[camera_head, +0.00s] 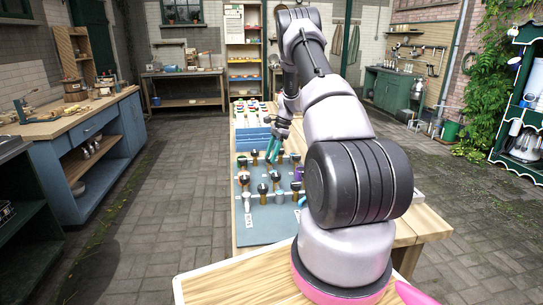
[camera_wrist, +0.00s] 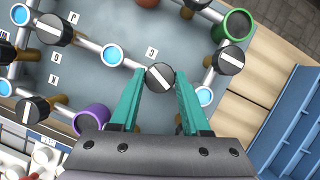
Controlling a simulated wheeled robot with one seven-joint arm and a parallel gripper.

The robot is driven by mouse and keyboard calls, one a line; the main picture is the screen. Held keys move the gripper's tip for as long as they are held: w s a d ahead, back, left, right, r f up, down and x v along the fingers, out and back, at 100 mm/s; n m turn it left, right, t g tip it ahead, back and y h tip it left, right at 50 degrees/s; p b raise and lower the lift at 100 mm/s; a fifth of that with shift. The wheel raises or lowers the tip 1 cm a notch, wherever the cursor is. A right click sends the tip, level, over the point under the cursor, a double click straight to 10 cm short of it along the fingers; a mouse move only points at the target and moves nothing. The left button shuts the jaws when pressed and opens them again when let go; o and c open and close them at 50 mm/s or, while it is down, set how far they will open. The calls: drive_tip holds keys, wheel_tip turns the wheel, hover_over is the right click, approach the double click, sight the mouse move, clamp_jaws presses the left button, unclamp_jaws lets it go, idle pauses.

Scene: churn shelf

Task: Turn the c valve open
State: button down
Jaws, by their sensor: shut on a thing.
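My gripper (camera_wrist: 155,95) has two teal fingers closed on the sides of a black valve knob (camera_wrist: 160,76) in the wrist view. The knob has a white stripe that runs diagonally there. A small white label beside it, seen turned, reads like C. The knob sits on pipework over a grey-blue board (camera_wrist: 110,85). In the head view my gripper (camera_head: 275,150) reaches down over the far part of the same board (camera_head: 270,230), and the held knob is too small to make out clearly.
Other black knobs stand close by, at upper left (camera_wrist: 53,29), lower left (camera_wrist: 33,110) and right (camera_wrist: 232,60) in the wrist view. A purple pipe end (camera_wrist: 91,120) and a green one (camera_wrist: 234,25) flank my fingers. A blue bin (camera_wrist: 292,120) lies to the right.

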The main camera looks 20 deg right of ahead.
drive_tip(key=n, duration=0.2)
drive_tip(key=n+g, duration=0.1)
drive_tip(key=n, duration=0.1)
drive_tip(key=shift+w+n+g+h, duration=0.15)
drive_tip(key=shift+n+g+h, duration=0.15)
drive_tip(key=shift+n+h, duration=0.1)
idle(0.4)
drive_tip(key=shift+c, duration=1.8)
unclamp_jaws()
drive_tip(key=v, duration=1.1)
